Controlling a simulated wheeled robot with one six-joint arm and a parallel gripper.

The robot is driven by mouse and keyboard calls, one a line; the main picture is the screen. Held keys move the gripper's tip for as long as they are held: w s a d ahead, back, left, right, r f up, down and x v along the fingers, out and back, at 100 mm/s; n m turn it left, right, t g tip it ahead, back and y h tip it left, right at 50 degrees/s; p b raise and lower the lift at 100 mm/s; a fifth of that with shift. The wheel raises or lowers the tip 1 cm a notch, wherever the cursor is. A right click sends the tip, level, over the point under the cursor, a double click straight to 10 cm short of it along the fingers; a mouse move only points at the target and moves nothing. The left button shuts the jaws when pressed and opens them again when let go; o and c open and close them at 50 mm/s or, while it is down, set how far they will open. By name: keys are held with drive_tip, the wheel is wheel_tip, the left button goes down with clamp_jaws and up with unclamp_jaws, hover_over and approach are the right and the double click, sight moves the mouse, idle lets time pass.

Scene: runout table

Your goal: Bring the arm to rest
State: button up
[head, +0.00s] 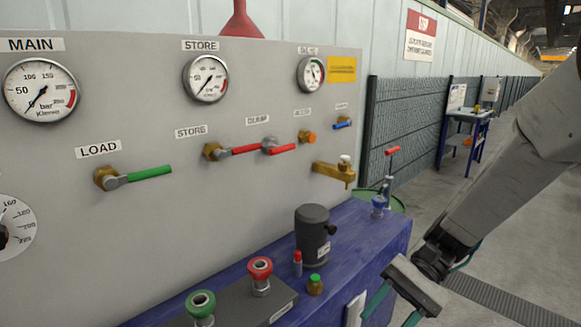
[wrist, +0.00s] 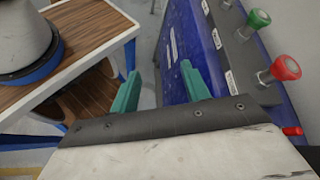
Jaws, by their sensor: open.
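My gripper (head: 391,317) is at the lower right of the head view, at the end of my grey arm, in front of the right end of the blue bench. Its teal fingers are spread apart. In the wrist view the gripper (wrist: 160,80) is open, with nothing between the fingers. The blue bench (wrist: 182,45) shows behind and to the right of the fingers there. I cannot tell whether the right finger is clear of the bench side.
The blue bench (head: 375,235) carries a green knob (head: 200,304), a red knob (head: 260,268) and a dark cylinder (head: 313,232). Behind stands a grey panel (head: 150,225) with gauges and levers, including a green lever (head: 150,172). Open floor (head: 500,260) lies to the right.

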drive_tip(key=s+d+r+n+t+h, duration=0.6)
drive_tip(key=s+d+r+t+h, duration=0.2)
drive_tip(key=s+d+r+h, duration=0.1)
drive_tip(key=s+r+h, duration=0.1)
drive_tip(key=s+r, duration=0.1)
drive_tip(key=s, duration=0.1)
drive_tip(key=shift+s+d+r, duration=0.15)
drive_tip(key=shift+d, duration=0.25)
